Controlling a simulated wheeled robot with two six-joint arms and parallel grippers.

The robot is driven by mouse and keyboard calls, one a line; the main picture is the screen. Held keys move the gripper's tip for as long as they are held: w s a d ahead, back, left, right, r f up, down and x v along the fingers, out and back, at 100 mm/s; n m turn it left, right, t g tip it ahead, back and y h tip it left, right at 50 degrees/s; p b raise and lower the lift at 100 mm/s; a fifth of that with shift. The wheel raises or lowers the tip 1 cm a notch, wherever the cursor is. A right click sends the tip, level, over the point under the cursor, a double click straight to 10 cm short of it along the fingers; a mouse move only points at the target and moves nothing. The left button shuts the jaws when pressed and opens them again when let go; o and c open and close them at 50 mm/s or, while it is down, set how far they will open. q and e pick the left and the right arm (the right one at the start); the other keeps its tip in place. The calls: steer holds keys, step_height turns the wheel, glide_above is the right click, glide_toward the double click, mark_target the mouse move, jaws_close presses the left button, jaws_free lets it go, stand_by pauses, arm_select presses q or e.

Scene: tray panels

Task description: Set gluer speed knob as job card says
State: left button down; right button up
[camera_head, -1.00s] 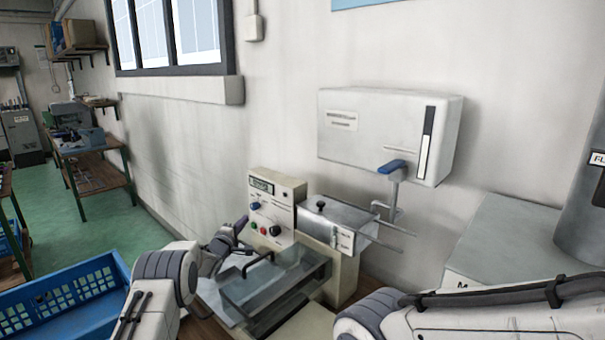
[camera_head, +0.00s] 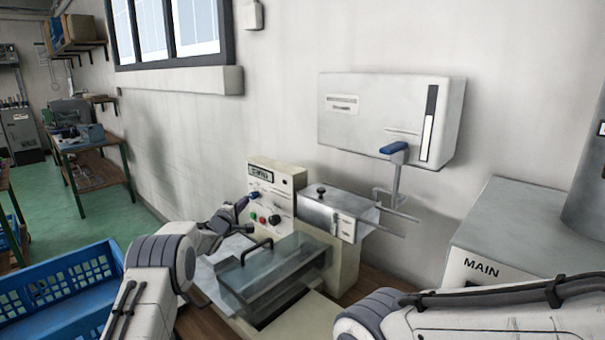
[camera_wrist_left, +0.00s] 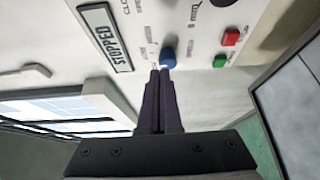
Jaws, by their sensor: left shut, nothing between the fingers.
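The gluer (camera_head: 345,262) is a cream machine with a control panel against the wall. In the head view the left gripper (camera_head: 243,203) is at the panel's left side, by the knob. The knob's pointer and small scale marks are too small to read. No job card is readable. My right gripper is out of view.
Red (camera_wrist_left: 231,36) and green (camera_wrist_left: 220,61) buttons sit near the knob. A clear guard with a black handle (camera_head: 257,249) stands in front of the panel. A wall box with a blue lever (camera_head: 393,148) hangs above. A blue crate (camera_head: 62,285) is at left.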

mark_target(254, 195)
arm_select(q)
steer(key=shift+w+d+p, duration=0.5)
steer(key=shift+w+d, duration=0.95)
steer(key=shift+w, duration=0.15)
steer(key=shift+w+a+f, duration=0.15)
steer(key=shift+w+a, duration=0.1)
